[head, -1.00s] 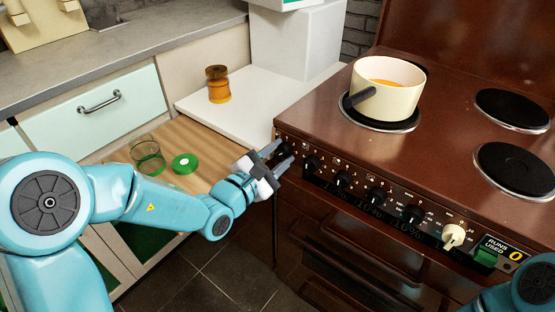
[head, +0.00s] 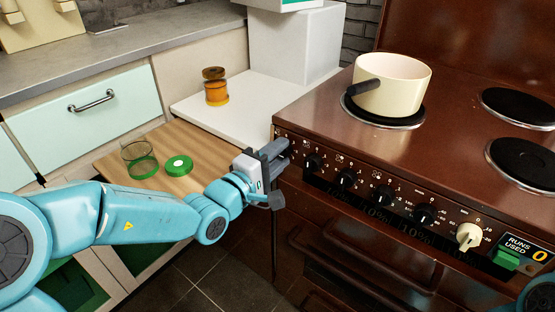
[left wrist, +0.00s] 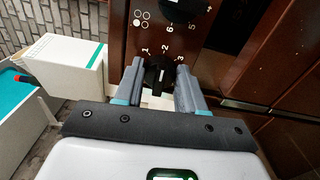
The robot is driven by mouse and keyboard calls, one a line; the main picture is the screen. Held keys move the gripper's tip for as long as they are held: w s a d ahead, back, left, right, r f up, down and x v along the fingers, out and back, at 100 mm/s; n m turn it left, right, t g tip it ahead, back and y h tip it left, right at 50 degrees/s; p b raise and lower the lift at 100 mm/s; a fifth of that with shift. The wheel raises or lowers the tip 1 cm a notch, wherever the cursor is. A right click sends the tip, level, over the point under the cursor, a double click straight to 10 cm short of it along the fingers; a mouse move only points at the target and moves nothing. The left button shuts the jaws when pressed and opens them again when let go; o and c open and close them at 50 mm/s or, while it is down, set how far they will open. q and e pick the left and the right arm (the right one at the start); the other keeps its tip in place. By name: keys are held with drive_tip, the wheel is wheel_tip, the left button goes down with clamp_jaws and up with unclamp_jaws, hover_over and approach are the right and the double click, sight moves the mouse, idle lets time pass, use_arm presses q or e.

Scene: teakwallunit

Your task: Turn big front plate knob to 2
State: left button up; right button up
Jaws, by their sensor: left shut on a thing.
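The black leftmost knob (left wrist: 157,75) is between my left gripper's fingers in the left wrist view, with white numbers around it on the brown stove panel (left wrist: 150,30). My left gripper (head: 276,152) is shut on that knob at the panel's left end. In the head view the fingers largely hide the knob. I cannot clearly read which number its pointer faces. Several other black knobs, such as this one (head: 314,162), run to the right along the panel. A plate symbol (left wrist: 141,18) with four circles, one filled white, shows above. My right gripper is not in view.
Two bare black plates lie to the right. A cream knob (head: 468,235) and a green button (head: 506,258) sit at the panel's right. A jar (head: 215,92) stands on the white counter.

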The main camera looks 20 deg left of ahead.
use_arm(q)
drive_tip(key=shift+a+m, duration=0.1)
drive_tip(key=shift+m, duration=0.2)
drive_tip(key=shift+r, duration=0.1)
drive_tip(key=o, duration=1)
drive_tip(key=shift+w, duration=0.1)
drive_tip(key=b+v, duration=0.5)
drive_tip(key=v, duration=1.1)
drive_tip(key=shift+s, duration=0.25)
